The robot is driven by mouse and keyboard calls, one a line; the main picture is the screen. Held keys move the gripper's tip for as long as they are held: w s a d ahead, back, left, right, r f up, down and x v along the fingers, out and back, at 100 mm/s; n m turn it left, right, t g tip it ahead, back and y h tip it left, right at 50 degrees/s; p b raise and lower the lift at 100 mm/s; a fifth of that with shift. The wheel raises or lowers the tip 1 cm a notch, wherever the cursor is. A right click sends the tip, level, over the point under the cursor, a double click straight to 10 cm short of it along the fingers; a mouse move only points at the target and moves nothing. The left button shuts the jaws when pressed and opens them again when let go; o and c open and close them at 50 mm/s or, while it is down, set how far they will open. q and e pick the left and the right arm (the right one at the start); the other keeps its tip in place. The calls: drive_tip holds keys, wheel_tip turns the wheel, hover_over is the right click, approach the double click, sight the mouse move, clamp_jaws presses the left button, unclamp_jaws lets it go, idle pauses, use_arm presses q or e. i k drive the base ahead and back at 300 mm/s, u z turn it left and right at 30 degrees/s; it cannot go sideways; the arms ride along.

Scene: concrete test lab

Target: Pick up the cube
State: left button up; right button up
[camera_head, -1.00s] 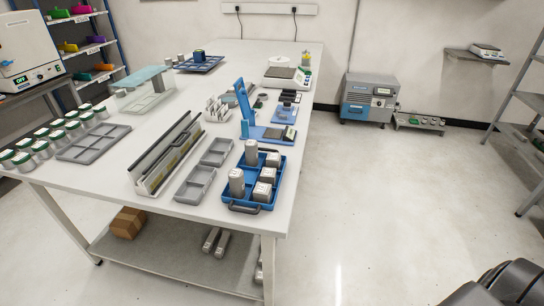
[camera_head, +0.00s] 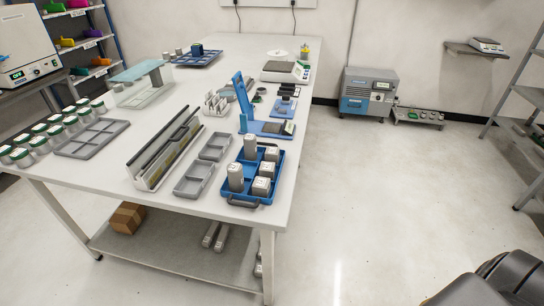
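Several grey cube-like blocks with pale tops stand in a blue tray (camera_head: 277,190) at the table's near right corner. Two taller grey pieces, one at the front left (camera_head: 235,178) and one at the back left (camera_head: 250,148), share the tray. I cannot tell which cube is meant. Neither gripper is in view; only dark parts, likely of my own arm, show at the lower right.
The white table (camera_head: 215,214) also holds grey trays (camera_head: 193,179), a slotted rack (camera_head: 165,152), green-lidded jars (camera_head: 40,143) and a blue stand (camera_head: 243,95). A cardboard box (camera_head: 128,216) lies on the lower shelf.

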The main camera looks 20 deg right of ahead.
sight(272, 154)
drive_tip(key=k, duration=0.35)
drive_tip(key=u, duration=0.75)
drive_tip(key=i, duration=1.65)
drive_tip(key=z, duration=0.95)
drive_tip(key=i, duration=0.4)
drive_tip(key=z, duration=0.45)
